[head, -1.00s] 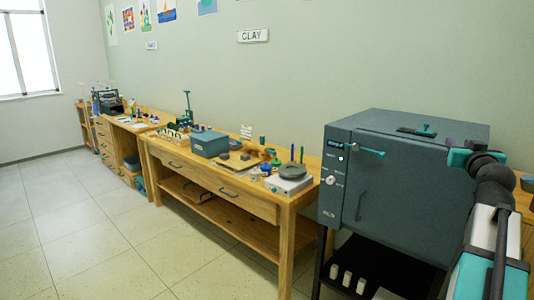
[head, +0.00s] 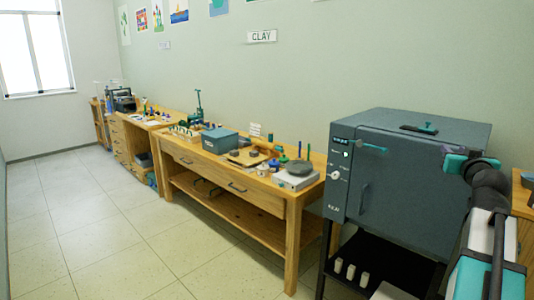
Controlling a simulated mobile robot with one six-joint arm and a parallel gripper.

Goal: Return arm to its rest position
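My arm (head: 488,225) shows at the right edge of the head view, rising from the bottom right corner in front of the grey kiln (head: 400,185). Its white and teal lower link leads to a dark joint. Beyond that joint is a teal and dark end part (head: 462,165), which overlaps the kiln's right side in the picture. My gripper's fingers cannot be made out there, so whether they are open or shut does not show. Nothing held is visible.
The kiln stands on a dark stand with small white blocks (head: 350,271) on its shelf. A wooden workbench (head: 235,188) with clay tools and a grey box (head: 220,141) is left of it. More benches run toward the window (head: 35,45). The tiled floor (head: 85,220) at left is clear.

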